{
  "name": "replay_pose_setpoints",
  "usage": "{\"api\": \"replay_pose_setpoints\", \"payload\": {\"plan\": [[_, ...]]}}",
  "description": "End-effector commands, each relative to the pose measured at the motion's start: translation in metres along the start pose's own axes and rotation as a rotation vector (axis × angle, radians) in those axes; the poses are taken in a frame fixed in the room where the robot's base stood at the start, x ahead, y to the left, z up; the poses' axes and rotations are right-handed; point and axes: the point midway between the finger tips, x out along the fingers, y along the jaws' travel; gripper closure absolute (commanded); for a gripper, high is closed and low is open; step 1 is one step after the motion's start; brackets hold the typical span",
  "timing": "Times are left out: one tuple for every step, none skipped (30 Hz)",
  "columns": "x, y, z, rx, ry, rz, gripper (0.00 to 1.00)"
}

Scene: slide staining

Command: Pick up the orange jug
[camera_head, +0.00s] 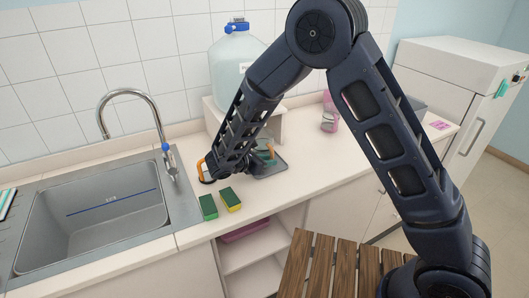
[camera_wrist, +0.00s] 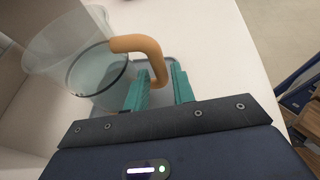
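The orange jug (camera_wrist: 142,46) is a clear, see-through vessel with a thick orange handle, seen at the upper left of the wrist view. It stands on a grey tray (camera_head: 272,170) on the counter; in the head view my arm hides most of it. My gripper (camera_wrist: 161,88) has two teal fingers, one on each side of the handle's lower end. A gap shows between the fingers and the handle, so they are open around it. In the head view the teal fingers (camera_head: 264,156) show small beside the tray.
A large blue-capped water container (camera_head: 232,72) stands on a white stand behind my arm. Two sponges (camera_head: 208,207) lie near the counter's front edge. A sink (camera_head: 95,215) with a tall tap is at the left. A pink-tinted vessel (camera_head: 329,120) stands to the right.

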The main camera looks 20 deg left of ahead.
Motion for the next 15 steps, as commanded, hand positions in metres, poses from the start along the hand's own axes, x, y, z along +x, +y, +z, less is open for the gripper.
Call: {"api": "replay_pose_setpoints", "payload": {"plan": [[0.007,-0.001,0.001,0.000,-0.001,-0.003,0.75],[0.011,-0.001,0.002,-0.001,-0.001,-0.003,0.75],[0.017,-0.002,0.002,-0.001,-0.001,-0.002,0.75],[0.022,-0.002,0.003,-0.001,-0.001,-0.002,0.75],[0.026,-0.002,0.003,-0.001,-0.001,-0.002,0.75],[0.031,-0.002,0.003,0.000,-0.001,-0.003,0.75],[0.034,-0.001,0.002,0.000,-0.001,-0.002,0.75],[0.036,-0.001,0.002,0.000,0.000,-0.001,0.75],[0.038,-0.001,0.002,0.000,0.000,-0.001,0.75],[0.039,-0.001,0.002,0.000,0.000,0.000,0.75],[0.040,-0.001,0.002,0.000,0.000,0.000,0.75],[0.040,-0.001,0.002,0.000,0.000,0.000,0.75],[0.040,-0.001,0.002,0.000,0.000,0.000,0.75],[0.040,-0.001,0.002,0.000,0.000,0.000,0.75],[0.040,-0.001,0.002,0.000,0.000,0.000,0.75]]}}
